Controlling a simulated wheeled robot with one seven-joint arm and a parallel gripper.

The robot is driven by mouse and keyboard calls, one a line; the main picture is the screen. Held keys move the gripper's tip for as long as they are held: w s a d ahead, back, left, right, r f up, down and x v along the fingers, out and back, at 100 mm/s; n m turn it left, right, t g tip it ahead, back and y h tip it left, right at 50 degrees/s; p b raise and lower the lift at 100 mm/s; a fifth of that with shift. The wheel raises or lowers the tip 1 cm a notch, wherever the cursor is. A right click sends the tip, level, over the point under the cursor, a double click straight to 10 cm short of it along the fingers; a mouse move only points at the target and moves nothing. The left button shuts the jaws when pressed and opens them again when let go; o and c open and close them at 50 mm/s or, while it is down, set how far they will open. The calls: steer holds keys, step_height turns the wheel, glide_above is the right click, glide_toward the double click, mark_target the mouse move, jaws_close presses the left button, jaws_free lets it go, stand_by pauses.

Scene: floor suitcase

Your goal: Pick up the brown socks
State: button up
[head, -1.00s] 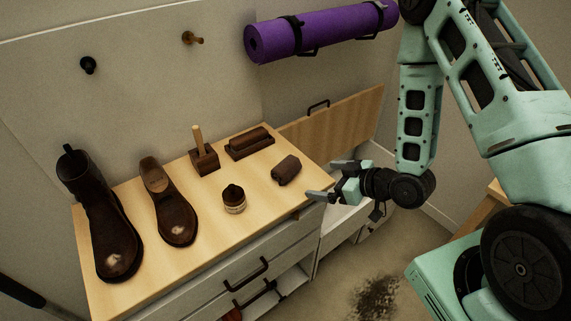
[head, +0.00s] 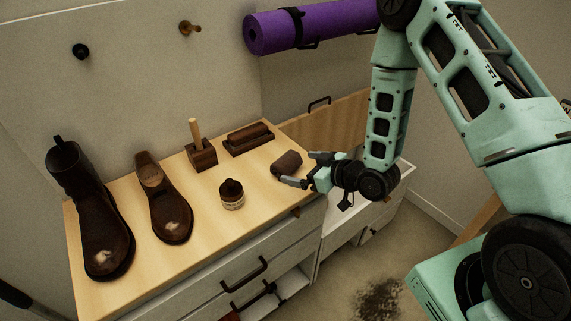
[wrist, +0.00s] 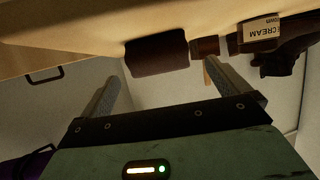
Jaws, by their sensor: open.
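The brown socks (head: 287,163) appear as a small dark brown rolled bundle near the right end of the wooden cabinet top. In the wrist view, the brown bundle (wrist: 157,54) shows ahead of the fingers, roughly between their tips. My gripper (head: 304,169) is open and empty at the right edge of the top. Its fingertips are close to the bundle's right side; I cannot tell whether they touch it. The fingers also show in the wrist view (wrist: 163,72), spread apart.
A cream jar (head: 232,196), a brown shoe (head: 172,215) and a boot (head: 100,230) stand left on the cabinet top (head: 245,228). A wooden block with a handle (head: 202,155) and a brush (head: 250,139) are behind. A purple mat (head: 310,28) hangs above.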

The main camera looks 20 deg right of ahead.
mark_target(286, 164)
steer(key=shift+p+x, duration=0.9)
steer(key=shift+x, duration=2.7)
steer(key=shift+d, duration=0.1)
steer(key=shift+c, duration=0.3)
steer(key=c, duration=0.9)
